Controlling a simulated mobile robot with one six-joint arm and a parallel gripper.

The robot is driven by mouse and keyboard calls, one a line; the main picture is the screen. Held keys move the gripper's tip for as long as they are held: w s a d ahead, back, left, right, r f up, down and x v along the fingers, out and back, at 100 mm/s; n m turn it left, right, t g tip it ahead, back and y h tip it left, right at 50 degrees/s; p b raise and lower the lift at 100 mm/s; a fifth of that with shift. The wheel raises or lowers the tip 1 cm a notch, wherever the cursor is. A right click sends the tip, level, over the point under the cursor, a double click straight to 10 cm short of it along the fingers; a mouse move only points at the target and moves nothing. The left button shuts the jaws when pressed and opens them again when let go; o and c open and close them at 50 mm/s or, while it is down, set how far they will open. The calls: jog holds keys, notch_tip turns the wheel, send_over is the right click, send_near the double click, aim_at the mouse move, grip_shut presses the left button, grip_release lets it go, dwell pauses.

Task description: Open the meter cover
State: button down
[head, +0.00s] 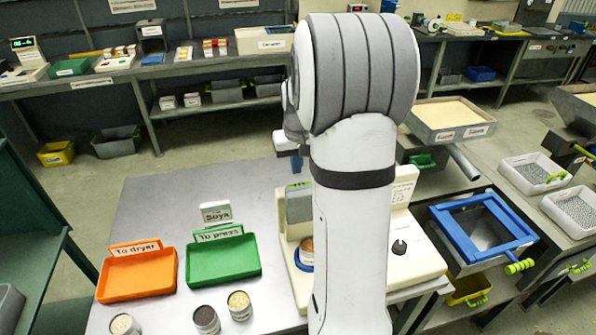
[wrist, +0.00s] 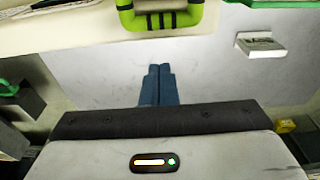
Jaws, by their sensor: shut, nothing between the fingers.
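The meter (head: 420,262) is a cream box with a dark knob, on the grey table. My arm hides much of it. A greyish upright panel (head: 299,204), possibly its cover, stands at its left part, above a small round container (head: 306,248) on a blue ring. In the wrist view a bright green handle (wrist: 160,16) with black bands sits at the edge of a cream surface (wrist: 60,35). My gripper (wrist: 158,70) is shut and empty, its blue fingers pointing toward the handle but apart from it in the picture. In the head view it shows partly beside my arm (head: 296,163).
On the table are an orange tray (head: 137,277), a green tray (head: 222,262), a Soya sign (head: 215,212) and several small cups of grain (head: 206,318). A blue-framed sieve (head: 483,228) stands to the right. The table's back left is clear.

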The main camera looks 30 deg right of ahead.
notch_tip(320, 180, up, 9)
jog(key=s, duration=0.2)
jog(key=shift+s+a+b, duration=0.15)
jog(key=shift+a+b, duration=0.15)
jog(key=shift+a, duration=0.05)
jog(key=shift+a+f, duration=0.1)
